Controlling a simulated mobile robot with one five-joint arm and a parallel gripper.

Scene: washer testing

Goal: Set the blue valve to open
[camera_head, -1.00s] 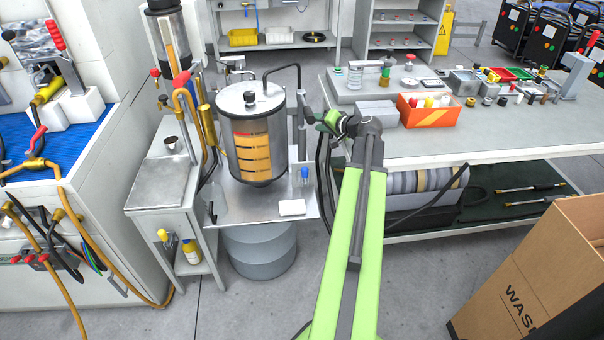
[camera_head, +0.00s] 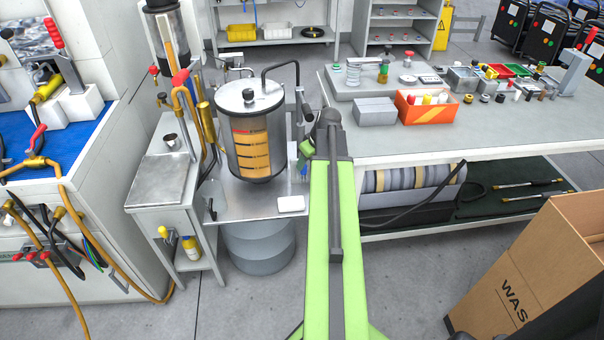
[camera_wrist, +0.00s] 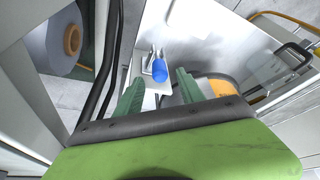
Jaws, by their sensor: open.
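The blue valve (camera_wrist: 160,70) shows in the wrist view as a rounded blue knob beside a pale metal fitting. In the head view my arm and gripper mostly hide it, at the right edge of the metal plate (camera_head: 240,204) by the tank. My gripper (camera_wrist: 158,76) is open, with one green finger on each side of the valve in the wrist picture. The valve appears in line with the gap, beyond or between the fingertips; I cannot tell whether they touch it. The valve's setting cannot be read.
The steel tank (camera_head: 249,105) with an orange label stands left of my gripper. A white block (camera_head: 291,204) lies on the plate. A workbench (camera_head: 440,145) with an orange box (camera_head: 427,107) is to the right. A cardboard box (camera_head: 548,265) stands lower right.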

